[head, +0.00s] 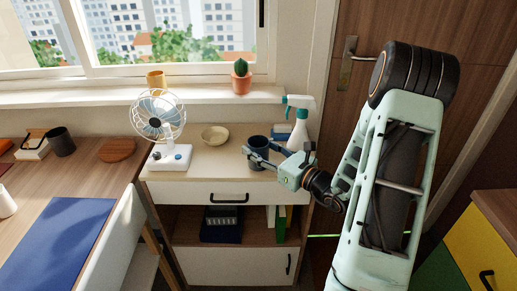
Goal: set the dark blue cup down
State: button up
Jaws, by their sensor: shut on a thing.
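The dark blue cup (257,144) is upright at the right part of the top of a low wooden cabinet (212,165). My gripper (262,157) reaches in from the right and is shut on the cup, its fingers across the near side and hiding part of it. The cup is at or just above the cabinet top; I cannot tell if its base touches.
A white fan (160,125) stands on the cabinet's left, with a shallow beige bowl (215,135) behind the middle. A spray bottle (300,134) and a blue item (282,131) stand close behind the cup. The cabinet top between fan and cup is clear.

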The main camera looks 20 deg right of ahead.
jog(key=shift+f, duration=0.1)
jog(key=o, duration=1)
jog(key=shift+c, duration=0.2)
